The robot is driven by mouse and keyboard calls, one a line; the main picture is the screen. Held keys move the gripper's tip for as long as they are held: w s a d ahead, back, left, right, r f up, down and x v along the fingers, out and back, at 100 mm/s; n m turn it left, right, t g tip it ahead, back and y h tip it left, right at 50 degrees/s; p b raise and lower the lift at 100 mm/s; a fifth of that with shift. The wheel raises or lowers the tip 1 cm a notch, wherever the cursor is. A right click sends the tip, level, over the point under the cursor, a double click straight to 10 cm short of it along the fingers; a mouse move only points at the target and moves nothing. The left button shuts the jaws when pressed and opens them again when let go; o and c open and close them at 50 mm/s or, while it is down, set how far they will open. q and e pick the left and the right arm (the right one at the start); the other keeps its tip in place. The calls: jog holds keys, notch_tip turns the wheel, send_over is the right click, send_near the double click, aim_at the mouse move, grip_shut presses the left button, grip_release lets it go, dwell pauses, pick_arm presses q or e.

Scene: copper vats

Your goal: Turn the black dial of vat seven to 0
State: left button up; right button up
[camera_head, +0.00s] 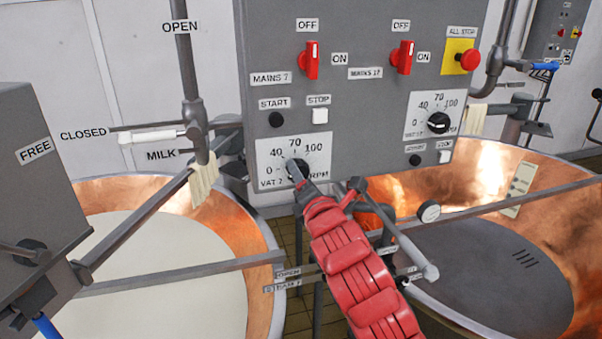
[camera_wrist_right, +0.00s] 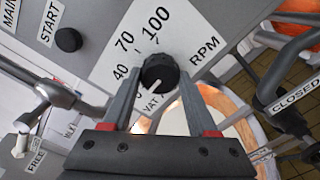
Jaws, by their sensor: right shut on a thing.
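The black dial of vat seven (camera_wrist_right: 160,72) sits on a white plate (camera_head: 320,148) marked 0, 40, 70, 100, RPM and VAT 7, low on the grey panel. My right gripper (camera_wrist_right: 163,84) is shut on this dial, one finger on each side of it. The dial's white mark points to the lower left, on the side of 0 and 40; the left finger partly hides those numbers, so I cannot read it exactly. In the head view my red right arm and gripper (camera_head: 298,176) cover part of the dial. My left gripper is not in view.
Above the plate are a black START button (camera_head: 276,119), a white STOP button (camera_head: 320,116) and a red mains switch (camera_head: 311,60). A second black dial (camera_head: 438,122) is to the right. Copper vats (camera_head: 262,262) stand left and right; a metal bar crosses below the panel.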

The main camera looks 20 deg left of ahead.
dwell(0.3)
jog(key=o, duration=1.4)
jog(key=shift+s+d, duration=0.1)
jog(key=b+v, duration=1.7)
jog(key=b, duration=0.1)
jog(key=shift+d, duration=0.1)
